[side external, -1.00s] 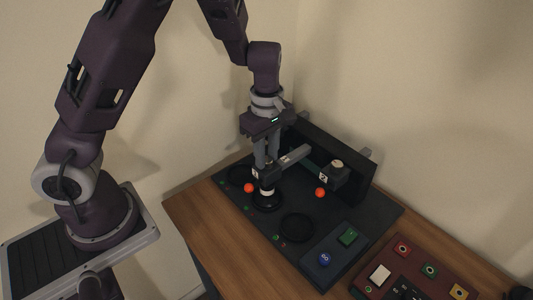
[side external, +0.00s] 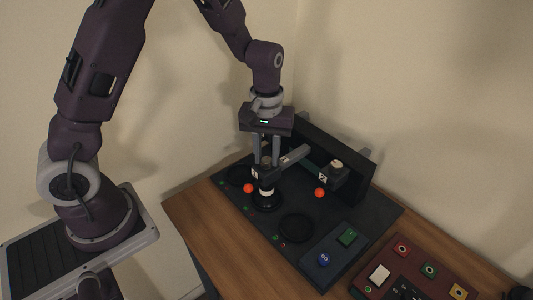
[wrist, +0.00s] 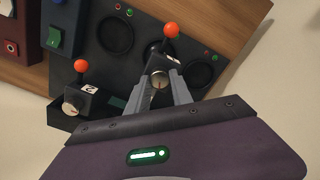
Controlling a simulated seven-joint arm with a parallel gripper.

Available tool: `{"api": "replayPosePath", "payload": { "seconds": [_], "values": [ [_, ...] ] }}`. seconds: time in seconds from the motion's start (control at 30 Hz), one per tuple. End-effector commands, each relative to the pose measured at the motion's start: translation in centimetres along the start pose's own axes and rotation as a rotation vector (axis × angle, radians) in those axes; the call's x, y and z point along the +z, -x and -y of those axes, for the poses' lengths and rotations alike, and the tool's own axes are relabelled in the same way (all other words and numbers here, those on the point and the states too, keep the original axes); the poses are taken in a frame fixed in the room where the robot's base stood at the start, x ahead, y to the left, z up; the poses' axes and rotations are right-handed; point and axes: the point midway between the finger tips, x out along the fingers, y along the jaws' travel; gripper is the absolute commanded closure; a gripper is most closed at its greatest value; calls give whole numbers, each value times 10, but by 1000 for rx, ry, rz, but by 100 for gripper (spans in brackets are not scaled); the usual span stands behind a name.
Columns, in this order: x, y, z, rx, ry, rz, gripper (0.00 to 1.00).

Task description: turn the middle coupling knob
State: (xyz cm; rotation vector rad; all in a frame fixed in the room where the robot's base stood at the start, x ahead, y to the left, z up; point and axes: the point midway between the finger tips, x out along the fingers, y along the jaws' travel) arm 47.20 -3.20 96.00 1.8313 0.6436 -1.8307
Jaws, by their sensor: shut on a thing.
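My gripper (side external: 266,163) points straight down over the block marked 1 (side external: 256,174), with its two fingers on either side of the block's top. In the wrist view, my gripper (wrist: 162,80) is shut on a round silver knob (wrist: 159,79) on that block. The knob has a line across its face. The fingers hide it in the side view. An orange ball lever (side external: 249,188) sticks out from the block. Below the block a black cylinder with a white band (side external: 267,192) stands on the middle round pad.
A second block marked 2 (side external: 325,176), with its own knob (side external: 337,163) and orange ball (side external: 320,192), stands to the right. An empty black round pad (side external: 297,228) lies in front. A blue GO button (side external: 324,259), a green switch (side external: 348,236) and a red panel (side external: 382,283) lie farther right.

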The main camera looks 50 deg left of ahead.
Motion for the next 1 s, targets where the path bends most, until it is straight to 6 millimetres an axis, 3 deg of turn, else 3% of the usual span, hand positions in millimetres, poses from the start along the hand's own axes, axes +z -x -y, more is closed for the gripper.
{"api": "replayPosePath", "payload": {
  "seconds": [0.5, 1.0],
  "values": [
    [0, 1, -1, 2, -347, 0, 100],
    [0, 1, -1, 1, -432, 0, 100]
  ]
}}
